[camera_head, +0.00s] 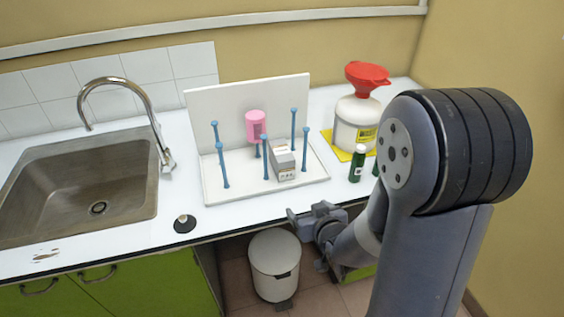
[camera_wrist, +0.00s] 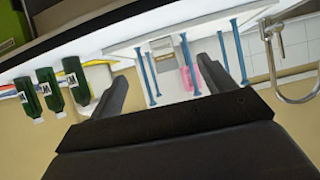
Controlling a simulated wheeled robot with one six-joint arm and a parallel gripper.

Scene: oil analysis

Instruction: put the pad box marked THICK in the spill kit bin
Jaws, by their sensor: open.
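A small grey-white box (camera_head: 284,160) with a printed label stands on the white pegged rack (camera_head: 313,178). Its print is too small to read, so I cannot tell whether it says THICK. It shows upside down in the wrist view (camera_wrist: 161,46). A white bin (camera_head: 275,267) stands on the floor below the counter; it bears no readable mark, and I cannot tell whether it is the spill kit bin. My gripper (camera_head: 308,217) is at the counter's front edge, in front of the rack and apart from the box. Its fingers (camera_wrist: 170,62) are spread and empty.
Blue pegs (camera_head: 222,165) rise around the box, and a pink cup (camera_head: 256,126) sits behind it. A jug (camera_head: 356,123) with a red funnel (camera_head: 367,77) and green bottles (camera_head: 357,164) stand to the right. A sink (camera_head: 85,190) is left; a black disc (camera_head: 185,223) lies near the edge.

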